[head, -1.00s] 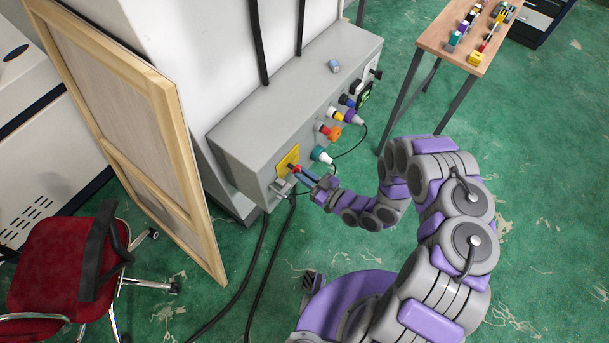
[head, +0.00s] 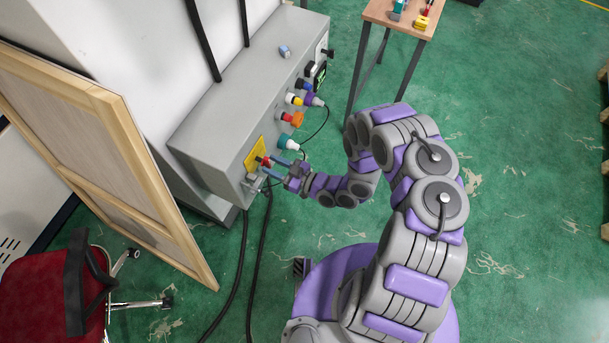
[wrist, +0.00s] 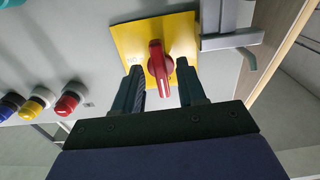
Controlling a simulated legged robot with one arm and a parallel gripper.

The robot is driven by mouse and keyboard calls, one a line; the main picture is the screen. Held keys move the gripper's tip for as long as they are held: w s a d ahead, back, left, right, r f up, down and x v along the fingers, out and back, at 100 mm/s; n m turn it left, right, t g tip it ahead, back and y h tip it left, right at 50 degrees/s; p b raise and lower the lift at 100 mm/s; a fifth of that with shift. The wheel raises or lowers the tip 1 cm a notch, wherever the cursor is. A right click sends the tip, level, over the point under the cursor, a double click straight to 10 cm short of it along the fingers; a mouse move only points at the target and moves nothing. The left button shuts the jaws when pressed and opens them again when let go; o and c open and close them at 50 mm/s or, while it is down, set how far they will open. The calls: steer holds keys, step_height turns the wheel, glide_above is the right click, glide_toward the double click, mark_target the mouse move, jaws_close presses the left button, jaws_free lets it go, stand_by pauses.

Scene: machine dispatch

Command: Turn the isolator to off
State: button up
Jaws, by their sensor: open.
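The isolator is a red rotary handle (wrist: 159,68) on a yellow square plate (wrist: 185,32), on the front of the grey control box (head: 215,128). In the wrist view the handle points nearly straight up and down in the picture. In the head view the yellow plate (head: 255,151) sits near the box's lower left end. My gripper (wrist: 162,88) is open, with one finger on each side of the red handle. A gap shows beside the handle, and I cannot tell whether either finger touches it. The gripper also shows in the head view (head: 278,168), reaching to the plate.
Coloured knobs, including an orange one (head: 292,119) and a teal one (head: 287,142), stick out along the box. A grey latch (wrist: 232,40) is beside the plate. A wooden panel (head: 110,170), a red chair (head: 50,290) and a table (head: 402,17) stand around. Black cables hang below.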

steer(key=b+v, duration=0.1)
steer(key=v, duration=1.6)
steer(key=shift+d, duration=0.2)
steer(key=shift+f, duration=0.1)
